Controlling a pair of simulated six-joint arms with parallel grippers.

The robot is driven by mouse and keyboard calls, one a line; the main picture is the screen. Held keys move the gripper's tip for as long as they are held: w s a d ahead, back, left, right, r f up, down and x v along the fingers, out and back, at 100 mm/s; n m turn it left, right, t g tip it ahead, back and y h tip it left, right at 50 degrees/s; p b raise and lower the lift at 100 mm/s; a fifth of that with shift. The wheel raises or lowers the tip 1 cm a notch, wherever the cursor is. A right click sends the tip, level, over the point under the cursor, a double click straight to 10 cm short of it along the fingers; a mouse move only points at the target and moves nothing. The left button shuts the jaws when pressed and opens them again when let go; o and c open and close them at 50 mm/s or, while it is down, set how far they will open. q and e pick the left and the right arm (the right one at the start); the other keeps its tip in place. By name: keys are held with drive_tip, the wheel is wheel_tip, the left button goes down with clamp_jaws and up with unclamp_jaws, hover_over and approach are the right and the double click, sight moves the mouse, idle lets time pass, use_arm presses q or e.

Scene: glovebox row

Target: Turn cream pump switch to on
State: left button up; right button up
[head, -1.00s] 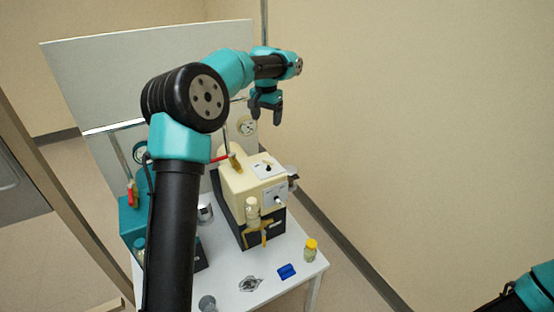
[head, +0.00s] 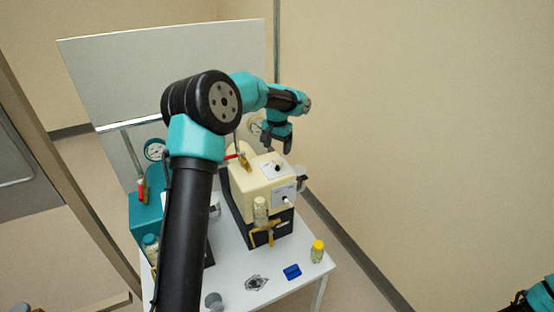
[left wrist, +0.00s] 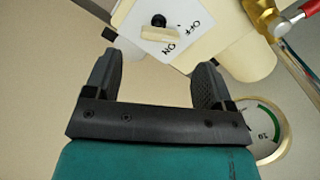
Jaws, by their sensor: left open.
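The cream pump (head: 256,186) stands on the white table on a dark base. Its top bears a white plate with a black switch knob (head: 278,167). In the left wrist view the switch plate (left wrist: 180,14), marked OFF and ON, is at the top, with the black knob (left wrist: 158,20) and a pale bar beside it. I cannot tell which mark the switch points to. My left gripper (head: 277,148) hangs open and empty above and behind the switch, apart from it. In the left wrist view its fingers (left wrist: 158,78) are spread below the plate. My right gripper is out of view.
A teal pump (head: 146,218) stands left, partly behind my left arm. A gauge (left wrist: 262,130) and red-handled valve (left wrist: 305,10) are close to the left gripper. A yellow-capped bottle (head: 317,252) and blue block (head: 292,271) lie at the table's front.

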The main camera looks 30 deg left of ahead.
sight(277, 160)
use_arm(q)
wheel_tip(277, 160, down, 6)
idle(0.4)
drive_tip(key=c, duration=0.9)
